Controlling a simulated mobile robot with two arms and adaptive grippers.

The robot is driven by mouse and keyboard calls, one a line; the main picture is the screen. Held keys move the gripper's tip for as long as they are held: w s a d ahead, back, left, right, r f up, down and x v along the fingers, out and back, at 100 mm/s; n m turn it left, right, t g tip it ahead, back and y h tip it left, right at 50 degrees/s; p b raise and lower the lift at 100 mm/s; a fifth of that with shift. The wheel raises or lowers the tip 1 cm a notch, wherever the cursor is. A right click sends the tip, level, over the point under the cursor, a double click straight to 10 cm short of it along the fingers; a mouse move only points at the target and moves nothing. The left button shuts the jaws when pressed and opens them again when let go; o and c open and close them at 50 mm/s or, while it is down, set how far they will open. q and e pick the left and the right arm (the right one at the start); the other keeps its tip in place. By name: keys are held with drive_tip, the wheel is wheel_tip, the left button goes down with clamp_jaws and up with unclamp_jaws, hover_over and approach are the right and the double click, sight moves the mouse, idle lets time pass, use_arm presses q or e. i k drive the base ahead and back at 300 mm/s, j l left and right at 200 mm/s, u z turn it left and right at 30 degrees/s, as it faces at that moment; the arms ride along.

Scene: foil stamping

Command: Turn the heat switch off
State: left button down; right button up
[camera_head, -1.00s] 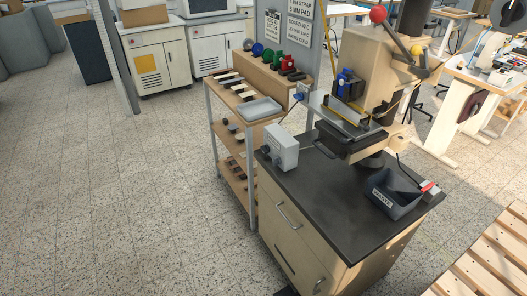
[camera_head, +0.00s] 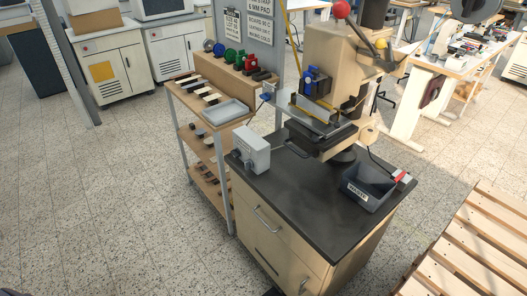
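A small grey box (camera_head: 252,150) stands on the near left part of the black bench top, with a small dark detail on its left face. It may be the heat control box, but any switch on it is too small to make out. The beige stamping press (camera_head: 333,60) stands behind it on the same bench, with a red ball (camera_head: 341,9) on its lever. Neither of my grippers shows in the head view.
A grey waste bin (camera_head: 367,188) sits at the bench's right, with a red and white item beside it. A shelf rack with a grey tray (camera_head: 226,112) stands at left. A wooden pallet (camera_head: 470,245) lies at lower right. Open floor (camera_head: 110,200) lies at left.

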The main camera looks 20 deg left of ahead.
sight(236, 153)
drive_tip(key=i+j+z, duration=0.15)
drive_tip(key=j+z, duration=0.3)
drive_tip(key=j, duration=0.35)
drive_tip(key=i+j+z, duration=0.1)
drive_tip(key=j+z, duration=0.3)
drive_tip(key=j, duration=0.4)
